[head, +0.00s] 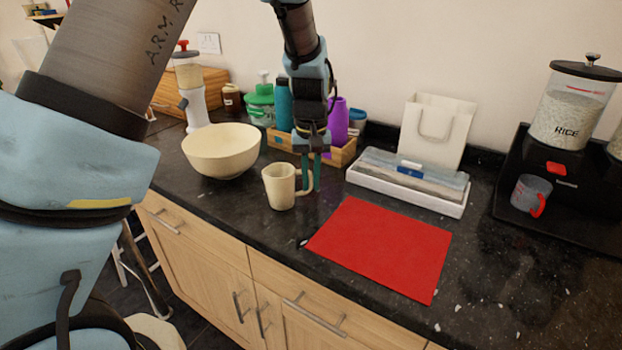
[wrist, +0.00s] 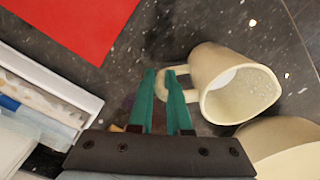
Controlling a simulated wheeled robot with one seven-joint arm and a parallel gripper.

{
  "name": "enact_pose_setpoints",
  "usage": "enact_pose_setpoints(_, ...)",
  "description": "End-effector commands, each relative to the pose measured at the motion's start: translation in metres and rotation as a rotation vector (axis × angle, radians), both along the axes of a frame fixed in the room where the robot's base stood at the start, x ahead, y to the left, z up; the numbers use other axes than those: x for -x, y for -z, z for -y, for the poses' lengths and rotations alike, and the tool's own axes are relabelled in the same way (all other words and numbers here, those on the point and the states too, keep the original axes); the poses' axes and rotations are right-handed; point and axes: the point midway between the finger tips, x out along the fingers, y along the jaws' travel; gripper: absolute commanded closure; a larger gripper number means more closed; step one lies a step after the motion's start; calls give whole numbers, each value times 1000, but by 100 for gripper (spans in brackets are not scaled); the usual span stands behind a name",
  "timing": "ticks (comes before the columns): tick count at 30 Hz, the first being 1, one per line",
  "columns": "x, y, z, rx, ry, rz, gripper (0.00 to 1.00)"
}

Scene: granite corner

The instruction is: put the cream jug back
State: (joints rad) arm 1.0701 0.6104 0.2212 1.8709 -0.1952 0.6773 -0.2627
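The cream jug (head: 279,188) is a pale mug-shaped vessel with a handle on its right side. It appears upright on the dark counter in the head view, between the bowl and the red mat. In the wrist view the jug (wrist: 225,85) lies right of the fingers, its open mouth visible and empty-looking. My gripper (head: 311,188) points down at the handle. In the wrist view my gripper (wrist: 161,74) has its teal fingers close together, one on each side of the outer part of the handle. The finger contact is partly hidden.
A cream bowl (head: 222,152) stands left of the jug. A red mat (head: 382,248) lies to the right, bare. Behind are a wooden caddy (head: 343,155) with bottles, a white tray (head: 408,190) and a paper bag (head: 436,130). A grey mug (head: 530,192) stands by the rice dispenser (head: 570,108).

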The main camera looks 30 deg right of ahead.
Motion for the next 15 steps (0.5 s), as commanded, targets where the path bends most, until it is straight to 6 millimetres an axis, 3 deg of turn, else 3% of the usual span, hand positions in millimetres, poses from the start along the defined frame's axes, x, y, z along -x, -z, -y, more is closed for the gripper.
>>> enact_pose_setpoints(1, 0, 0, 0, 0, 0, 0, 79)
enact_pose_setpoints(8, 0, 0, 0, 0, 0, 0, 54)
enact_pose_setpoints(15, 0, -1, 0, 0, 0, 0, 54)
